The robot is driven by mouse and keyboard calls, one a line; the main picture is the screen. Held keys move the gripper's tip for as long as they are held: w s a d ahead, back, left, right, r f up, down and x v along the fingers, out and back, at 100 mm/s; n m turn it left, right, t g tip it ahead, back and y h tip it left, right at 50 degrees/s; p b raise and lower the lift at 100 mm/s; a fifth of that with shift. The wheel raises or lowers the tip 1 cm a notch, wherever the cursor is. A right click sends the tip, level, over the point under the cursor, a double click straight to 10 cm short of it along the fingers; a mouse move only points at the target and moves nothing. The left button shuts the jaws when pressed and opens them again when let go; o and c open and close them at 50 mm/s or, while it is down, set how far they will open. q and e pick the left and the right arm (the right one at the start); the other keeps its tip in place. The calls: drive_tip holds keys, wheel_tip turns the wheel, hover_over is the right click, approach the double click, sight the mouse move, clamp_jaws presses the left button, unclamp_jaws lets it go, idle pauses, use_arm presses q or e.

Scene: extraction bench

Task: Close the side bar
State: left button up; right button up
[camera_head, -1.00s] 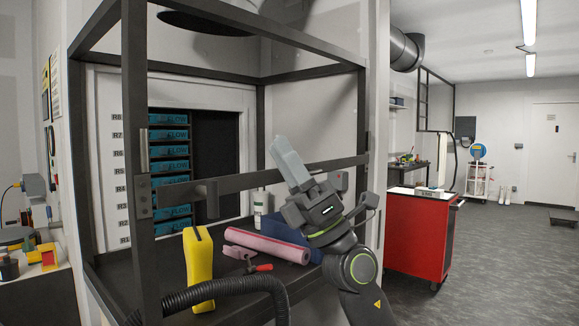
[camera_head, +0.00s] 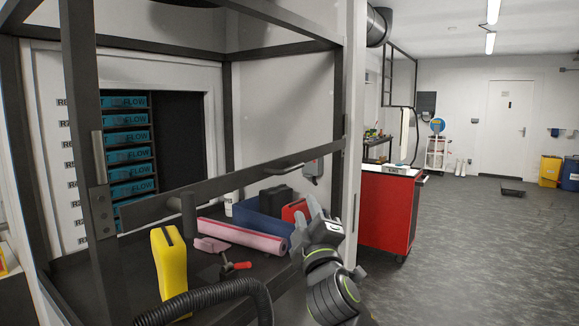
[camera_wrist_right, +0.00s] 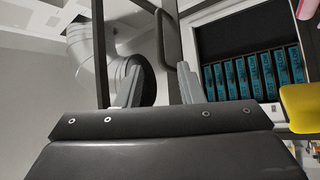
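The side bar (camera_head: 235,178) is a flat dark bar across the front of the black bench frame. It runs from a plate on the left post to the right post (camera_head: 349,130); I cannot tell whether its right end is latched. A thin handle (camera_head: 287,167) and a small grey block (camera_head: 312,170) show near its right end, and a dark cylindrical knob (camera_head: 183,212) near its left. My right gripper (camera_head: 316,213) is below the bar's right part, fingers pointing up. In the right wrist view its fingers (camera_wrist_right: 160,85) are apart with nothing held. My left gripper is out of view.
A yellow container (camera_head: 168,262), a pink roll (camera_head: 240,236), a blue box (camera_head: 262,222) and a black hose (camera_head: 215,290) are on the bench. A red cabinet (camera_head: 387,210) stands to the right. Open floor lies beyond it.

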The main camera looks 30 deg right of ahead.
sight(293, 169)
drive_tip(key=p+x, duration=0.5)
drive_tip(key=x, duration=1.1)
drive_tip(key=shift+s, duration=0.1)
clamp_jaws()
